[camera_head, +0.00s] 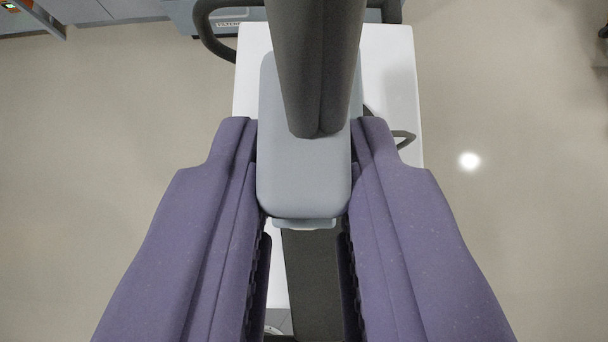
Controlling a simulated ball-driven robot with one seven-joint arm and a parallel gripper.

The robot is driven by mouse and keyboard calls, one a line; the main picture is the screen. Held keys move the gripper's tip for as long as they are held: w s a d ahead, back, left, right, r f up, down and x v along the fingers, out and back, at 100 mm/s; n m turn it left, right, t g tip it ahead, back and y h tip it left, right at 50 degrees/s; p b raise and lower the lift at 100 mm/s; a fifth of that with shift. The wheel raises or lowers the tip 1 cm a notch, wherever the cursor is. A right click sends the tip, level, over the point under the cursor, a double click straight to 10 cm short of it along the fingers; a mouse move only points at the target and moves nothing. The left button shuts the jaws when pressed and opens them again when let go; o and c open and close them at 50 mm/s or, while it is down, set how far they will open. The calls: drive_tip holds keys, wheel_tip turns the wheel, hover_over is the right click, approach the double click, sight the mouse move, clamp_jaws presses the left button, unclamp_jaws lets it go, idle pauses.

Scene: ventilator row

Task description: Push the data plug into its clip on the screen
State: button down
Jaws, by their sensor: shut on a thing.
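The data plug (304,180) is a pale blue-grey rounded block in the middle of the view, with a thick dark cable (318,60) running from it up to the top edge. My gripper (304,150) has two purple fingers, one against each side of the plug, and is shut on it. A thin lip shows at the plug's lower end. Behind and below it is a white unit (398,75) with a dark grey strip (312,275); I cannot tell whether this is the screen. No clip can be made out; the plug and fingers cover much of the white unit.
A dark curved handle (212,38) and a grey-blue machine with a filter label stand at the top. A small dark loop (404,138) sticks out right of the plug. Pale floor (500,200) is open on both sides. Grey equipment fills the top left corner.

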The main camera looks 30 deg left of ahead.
drive_tip(key=shift+s+d+f+b, duration=0.15)
drive_tip(key=shift+s+f+b, duration=0.15)
drive_tip(key=shift+f, duration=0.2)
idle(0.6)
drive_tip(key=c, duration=0.9)
unclamp_jaws()
